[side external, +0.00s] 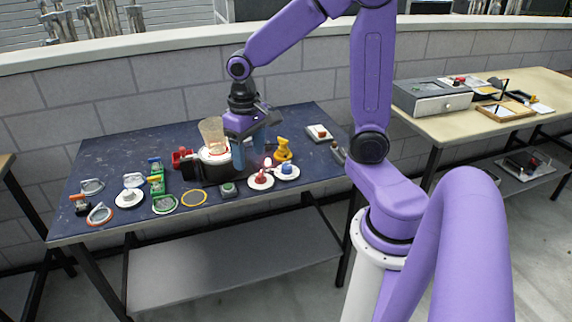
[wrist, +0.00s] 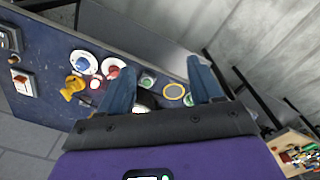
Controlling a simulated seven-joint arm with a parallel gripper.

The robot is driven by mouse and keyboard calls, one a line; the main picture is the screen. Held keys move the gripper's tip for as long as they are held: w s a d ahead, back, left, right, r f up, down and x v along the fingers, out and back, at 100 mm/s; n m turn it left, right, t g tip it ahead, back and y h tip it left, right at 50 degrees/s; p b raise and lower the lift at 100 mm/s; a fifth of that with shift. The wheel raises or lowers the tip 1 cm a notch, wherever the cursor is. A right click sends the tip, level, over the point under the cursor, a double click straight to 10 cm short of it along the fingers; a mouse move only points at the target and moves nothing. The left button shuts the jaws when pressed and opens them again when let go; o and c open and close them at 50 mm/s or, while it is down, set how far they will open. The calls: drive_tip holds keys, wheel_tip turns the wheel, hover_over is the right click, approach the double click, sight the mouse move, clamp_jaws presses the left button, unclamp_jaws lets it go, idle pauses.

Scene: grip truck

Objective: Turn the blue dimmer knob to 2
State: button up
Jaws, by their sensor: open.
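The blue dimmer knob (side external: 287,169) sits on a round white base on the dark blue table. It also shows in the wrist view (wrist: 83,62), at the upper left. A red knob (side external: 261,179) on a similar white base stands just left of it, and also shows in the wrist view (wrist: 112,71). My gripper (side external: 249,158) is open, fingers pointing down, above the table and left of the blue knob. In the wrist view the blue fingers (wrist: 162,78) are spread apart with nothing held between them. The number setting on the knob is too small to read.
A yellow object (side external: 283,149) stands just behind the blue knob. A glass-topped appliance (side external: 211,135) stands left of my gripper. A small green-button box (side external: 228,188) and a yellow ring (side external: 194,198) lie towards the front.

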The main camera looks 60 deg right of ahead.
drive_tip(key=w+d+f+m, duration=0.1)
drive_tip(key=w+d+m, duration=0.25)
drive_tip(key=d, duration=0.35)
drive_tip(key=w+d+f+m, duration=0.1)
drive_tip(key=w+d+m, duration=0.1)
drive_tip(key=d+m, duration=0.4)
drive_tip(key=m, duration=0.6)
approach(286, 166)
drive_tip(key=shift+g, duration=0.3)
wheel_tip(286, 166, down, 9)
drive_tip(key=shift+r, duration=0.1)
drive_tip(key=c, duration=1)
drive_tip(key=shift+c, duration=0.2)
